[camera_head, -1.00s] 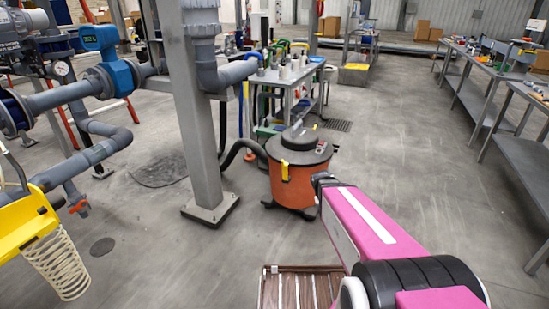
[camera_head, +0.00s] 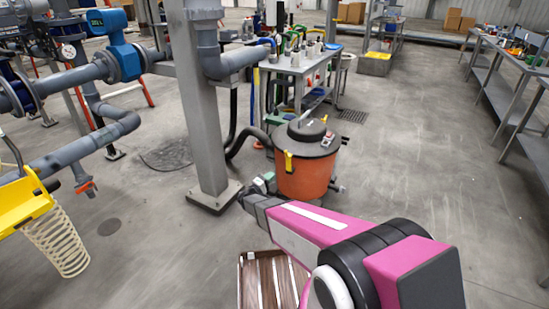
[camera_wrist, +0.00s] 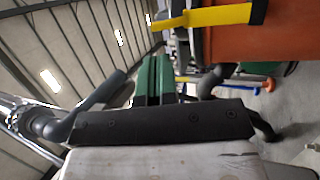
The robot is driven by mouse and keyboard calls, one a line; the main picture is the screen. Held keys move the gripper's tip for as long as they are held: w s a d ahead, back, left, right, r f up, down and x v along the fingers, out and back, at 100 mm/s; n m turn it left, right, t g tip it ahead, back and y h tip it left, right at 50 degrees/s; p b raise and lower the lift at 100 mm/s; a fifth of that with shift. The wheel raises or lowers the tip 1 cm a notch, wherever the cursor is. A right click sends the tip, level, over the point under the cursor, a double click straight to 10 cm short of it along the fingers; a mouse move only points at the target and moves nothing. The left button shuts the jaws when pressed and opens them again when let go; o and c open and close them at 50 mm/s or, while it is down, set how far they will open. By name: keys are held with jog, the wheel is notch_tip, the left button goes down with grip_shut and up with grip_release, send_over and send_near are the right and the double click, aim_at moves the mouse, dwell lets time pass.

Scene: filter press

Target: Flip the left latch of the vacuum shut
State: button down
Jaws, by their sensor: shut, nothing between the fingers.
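The vacuum has an orange drum (camera_head: 305,182) and a dark grey lid (camera_head: 306,135), and stands on the floor near the picture's middle. Its yellow left latch (camera_head: 288,162) hangs at the lid's rim on the drum's left front. In the wrist view the yellow latch (camera_wrist: 215,16) sticks out leftward from the orange drum (camera_wrist: 290,42) at the top. My gripper (camera_head: 263,183) is just left of the drum, low beside the latch. Its green fingers (camera_wrist: 158,78) are shut and empty. They look apart from the latch in the wrist view.
A grey steel column (camera_head: 200,110) with a base plate stands left of the vacuum. A black hose (camera_head: 243,142) runs from the vacuum behind it. A cart (camera_head: 300,72) with bottles stands behind. A wooden-slatted pallet (camera_head: 262,282) lies in front.

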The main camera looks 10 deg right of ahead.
jog(key=w+d+r+t, duration=0.1)
jog(key=w+d+r, duration=0.3)
jog(key=w+d, duration=0.3)
jog(key=w, duration=0.2)
jog(key=shift+w+d+r+n+t+y, duration=0.25)
jog(key=shift+w+d+n+t+y, duration=0.05)
jog(key=shift+w+n, duration=0.1)
jog(key=shift+s, duration=0.1)
jog(key=shift+w+a+x, duration=0.1)
jog(key=shift+x, duration=0.65)
jog(key=shift+w+a+x, duration=0.1)
jog(key=shift+x, duration=0.6)
jog(key=shift+a, duration=0.1)
